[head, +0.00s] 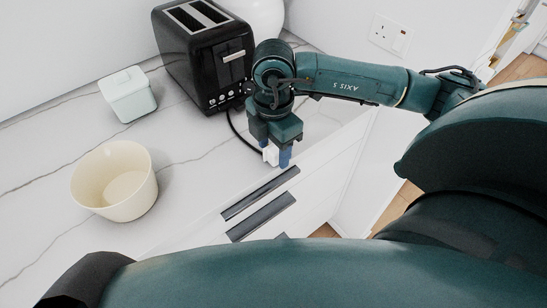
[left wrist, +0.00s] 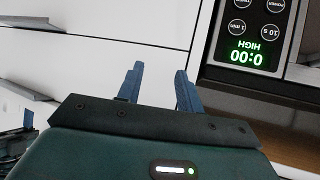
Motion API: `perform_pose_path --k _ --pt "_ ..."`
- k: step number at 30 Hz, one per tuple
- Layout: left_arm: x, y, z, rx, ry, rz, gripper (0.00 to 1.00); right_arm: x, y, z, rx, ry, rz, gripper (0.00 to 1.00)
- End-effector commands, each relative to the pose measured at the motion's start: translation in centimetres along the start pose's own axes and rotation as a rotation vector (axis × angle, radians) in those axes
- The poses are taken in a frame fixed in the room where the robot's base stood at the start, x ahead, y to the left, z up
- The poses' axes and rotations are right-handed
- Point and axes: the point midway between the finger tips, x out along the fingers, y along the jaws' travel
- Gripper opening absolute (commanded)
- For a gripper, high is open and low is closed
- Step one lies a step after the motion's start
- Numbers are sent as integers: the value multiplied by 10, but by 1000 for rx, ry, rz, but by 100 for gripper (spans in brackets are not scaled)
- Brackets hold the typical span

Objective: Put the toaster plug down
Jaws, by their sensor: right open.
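The black two-slot toaster (head: 205,55) stands on the marble counter near the wall. Its black cord (head: 238,130) runs from beside the toaster down to the white plug (head: 270,154). The plug is at the counter's front edge, by the fingertips of my right gripper (head: 277,155). The right gripper points down and is open, with the plug at its fingers. The gripper partly hides the plug, and I cannot tell whether the plug touches the counter. My left gripper (left wrist: 158,85) is open and empty in the left wrist view, in front of white drawer fronts.
A cream bowl (head: 115,181) and a small white lidded box (head: 127,94) stand on the counter at the left. A wall socket (head: 390,35) is at the back right. Drawer handles (head: 260,193) lie below the counter edge. A microwave (left wrist: 257,35) is beside my left gripper.

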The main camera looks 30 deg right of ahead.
Motion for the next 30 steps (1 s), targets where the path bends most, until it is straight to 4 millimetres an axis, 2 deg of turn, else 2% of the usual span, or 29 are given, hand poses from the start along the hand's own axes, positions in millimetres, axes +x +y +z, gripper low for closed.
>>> perform_pose_path --k 1,2,10,27,30 --pt "4 2 4 4 12 7 36 13 -1 1 1 -2 -2 53" --pt "4 2 2 6 18 9 36 15 -1 1 1 -2 -1 53" --pt "1 4 -8 8 36 15 36 14 0 1 1 -1 0 51" --pt "3 2 -2 8 23 10 36 14 0 1 1 -1 0 4" --pt "3 2 -2 8 22 10 36 14 0 1 1 -1 0 1"
